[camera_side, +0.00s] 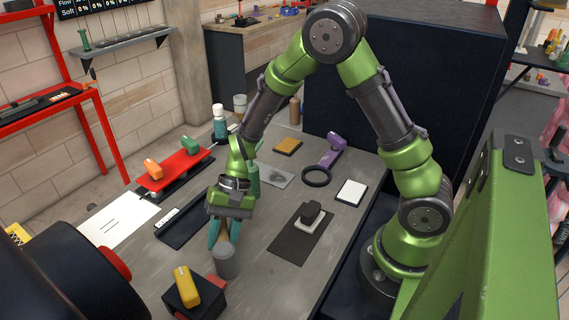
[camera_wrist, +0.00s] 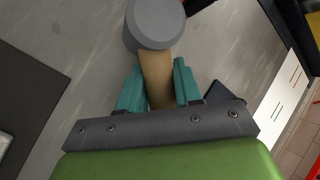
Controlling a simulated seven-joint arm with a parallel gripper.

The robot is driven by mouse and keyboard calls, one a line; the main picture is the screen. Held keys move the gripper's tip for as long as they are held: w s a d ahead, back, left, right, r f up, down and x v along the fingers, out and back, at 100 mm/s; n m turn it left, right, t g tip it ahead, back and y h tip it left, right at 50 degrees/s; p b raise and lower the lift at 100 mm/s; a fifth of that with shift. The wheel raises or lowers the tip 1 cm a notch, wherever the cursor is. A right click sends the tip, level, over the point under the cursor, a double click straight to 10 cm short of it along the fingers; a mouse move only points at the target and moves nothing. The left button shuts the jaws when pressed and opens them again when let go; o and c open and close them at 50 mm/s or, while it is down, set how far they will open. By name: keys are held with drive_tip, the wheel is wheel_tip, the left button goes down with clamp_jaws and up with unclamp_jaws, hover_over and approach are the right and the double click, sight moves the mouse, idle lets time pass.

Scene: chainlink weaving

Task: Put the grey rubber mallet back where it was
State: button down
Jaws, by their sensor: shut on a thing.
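The mallet has a grey cylindrical head (camera_side: 227,262) and a tan handle. My gripper (camera_side: 222,234) is shut on the handle, with the head hanging below the fingers in the side view. In the wrist view the head (camera_wrist: 155,24) is at the top, and the handle (camera_wrist: 157,78) lies between my teal fingertips (camera_wrist: 158,88). The head is over the grey bench, close to its surface; I cannot tell whether it touches. The mallet's earlier place is not marked in any way I can make out.
A black block with a yellow piece (camera_side: 186,287) stands just in front of the mallet. A long dark tray (camera_side: 184,232) is to the left, beside white paper (camera_side: 117,219). A dark mat (camera_side: 287,246) with a black-handled object is to the right. A red stand (camera_side: 174,172) is behind left.

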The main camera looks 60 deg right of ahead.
drive_tip(key=shift+f, duration=0.1)
drive_tip(key=c, duration=0.8)
unclamp_jaws()
drive_tip(key=s+v, duration=0.1)
drive_tip(key=v, duration=1.1)
drive_tip(key=s+d+r+n+t+h, duration=0.1)
drive_tip(key=s+r+t, duration=0.1)
drive_tip(key=s+r, duration=0.1)
drive_tip(key=s+d+r+n+t+h, duration=0.1)
drive_tip(key=s+r+t+h, duration=0.1)
drive_tip(key=s+r+t, duration=0.1)
drive_tip(key=s+d+r+n+t+h, duration=0.1)
drive_tip(key=s+r+n+t, duration=0.1)
drive_tip(key=s+r, duration=0.3)
drive_tip(key=shift+s+d+r+t+h, duration=0.1)
drive_tip(key=shift+r+t+h, duration=0.1)
drive_tip(key=shift+r, duration=0.25)
drive_tip(key=shift+s+d+r+t+h, duration=0.1)
drive_tip(key=shift+r+t, duration=0.1)
drive_tip(key=shift+r, duration=0.25)
drive_tip(key=shift+a, duration=0.1)
